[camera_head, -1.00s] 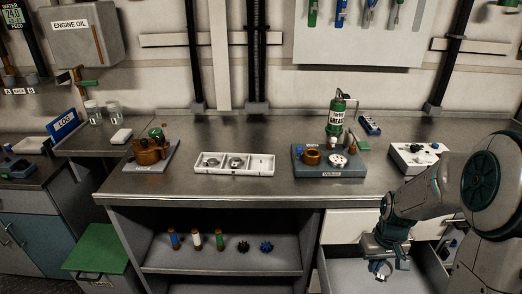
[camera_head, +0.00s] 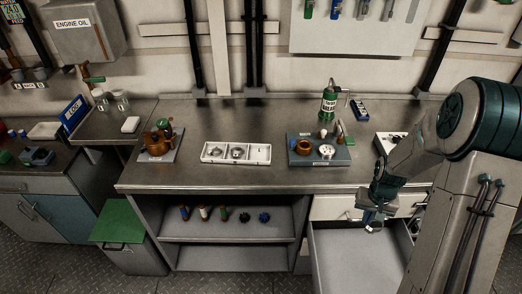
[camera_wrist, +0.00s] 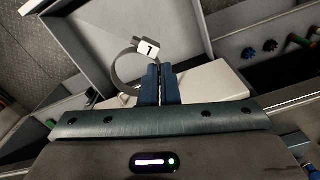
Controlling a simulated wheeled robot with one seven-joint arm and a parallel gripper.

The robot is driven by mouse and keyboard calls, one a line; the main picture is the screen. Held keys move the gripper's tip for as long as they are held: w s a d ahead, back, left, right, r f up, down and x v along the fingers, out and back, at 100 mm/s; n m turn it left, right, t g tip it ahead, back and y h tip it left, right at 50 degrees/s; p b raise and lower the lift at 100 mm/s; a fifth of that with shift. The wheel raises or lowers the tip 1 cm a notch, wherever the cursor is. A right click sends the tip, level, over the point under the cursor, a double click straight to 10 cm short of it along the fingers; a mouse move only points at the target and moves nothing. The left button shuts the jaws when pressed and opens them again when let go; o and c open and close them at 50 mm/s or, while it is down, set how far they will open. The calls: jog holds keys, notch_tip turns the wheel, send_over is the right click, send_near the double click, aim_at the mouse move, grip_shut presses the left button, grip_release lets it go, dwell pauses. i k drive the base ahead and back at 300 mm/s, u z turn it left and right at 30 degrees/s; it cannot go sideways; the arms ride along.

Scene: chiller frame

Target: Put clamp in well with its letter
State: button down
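My gripper (camera_head: 371,214) is above the open drawer, in front of the bench edge. In the wrist view its two blue fingers (camera_wrist: 159,84) are closed together on a dark ring-shaped clamp (camera_wrist: 117,72). The clamp has a white tag (camera_wrist: 148,49) with one dark mark, like a 7 or a turned L. In the head view the clamp is small and dim under the fingers. A white tray (camera_head: 263,161) with three wells lies on the bench, left of my gripper. Round metal parts sit in its left and middle wells; the right well looks empty. Any well letters are too small to read.
The open drawer (camera_head: 350,262) is below my gripper. A grey-blue fixture block (camera_head: 319,162) and a white box (camera_head: 387,142) stand on the bench. A green grease can (camera_head: 328,104) stands behind the block. Bare bench lies between tray and block.

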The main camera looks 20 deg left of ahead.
aim_at(259, 155)
jog(key=z, duration=1.8)
jog(key=k, duration=1.2)
jog(key=u, duration=2.05)
jog(key=i, duration=1.5)
